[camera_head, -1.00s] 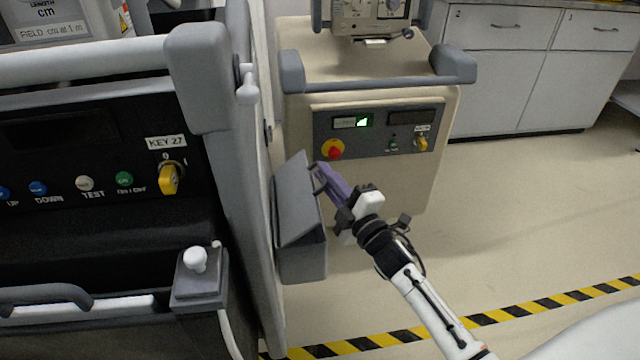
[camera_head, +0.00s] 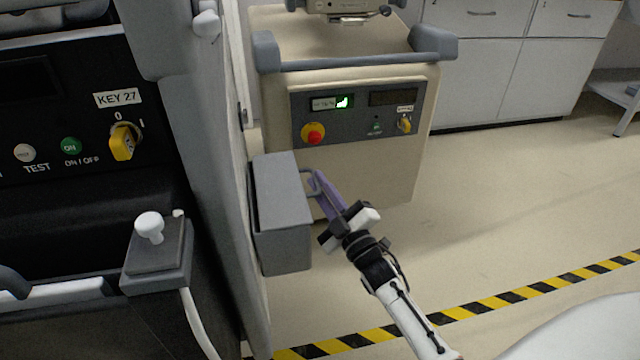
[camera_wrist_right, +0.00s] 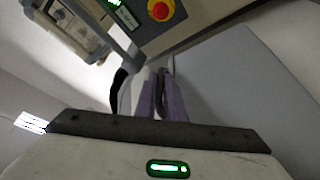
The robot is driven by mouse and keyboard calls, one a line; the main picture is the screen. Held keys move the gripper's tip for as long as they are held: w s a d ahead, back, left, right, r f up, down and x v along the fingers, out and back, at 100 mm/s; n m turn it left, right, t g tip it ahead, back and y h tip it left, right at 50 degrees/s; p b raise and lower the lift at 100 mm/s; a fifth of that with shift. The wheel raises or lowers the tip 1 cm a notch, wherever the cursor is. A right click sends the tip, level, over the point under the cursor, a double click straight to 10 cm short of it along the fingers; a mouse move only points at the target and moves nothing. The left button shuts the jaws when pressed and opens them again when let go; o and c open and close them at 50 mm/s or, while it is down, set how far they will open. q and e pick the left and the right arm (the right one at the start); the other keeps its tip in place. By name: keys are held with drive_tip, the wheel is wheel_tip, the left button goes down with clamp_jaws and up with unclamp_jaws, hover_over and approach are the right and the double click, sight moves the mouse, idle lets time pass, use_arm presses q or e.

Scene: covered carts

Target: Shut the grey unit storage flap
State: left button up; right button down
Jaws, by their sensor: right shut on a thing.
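The grey storage box (camera_head: 285,250) hangs on the side of the grey unit (camera_head: 195,130) at left. Its flap (camera_head: 280,188) lies over the box top, sloping down toward the front; I cannot tell whether a small gap is left under it. My right gripper (camera_head: 315,182), with purple fingers, is at the flap's right edge, shut on the flap's handle (camera_head: 306,172). In the right wrist view the fingers (camera_wrist_right: 160,95) close around the dark handle bar, with a smooth grey panel (camera_wrist_right: 225,80) beside them. My left gripper is out of view.
A beige cart (camera_head: 365,165) with a red knob (camera_head: 313,134) stands just behind the box and gripper. White cabinets (camera_head: 495,70) are at the back right. The floor at right is clear, crossed by black-yellow tape (camera_head: 500,300).

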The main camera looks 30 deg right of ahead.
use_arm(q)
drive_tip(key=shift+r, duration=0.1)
use_arm(e)
drive_tip(key=shift+a+f, duration=0.15)
drive_tip(key=shift+a, duration=0.1)
drive_tip(key=c, duration=2.1)
unclamp_jaws()
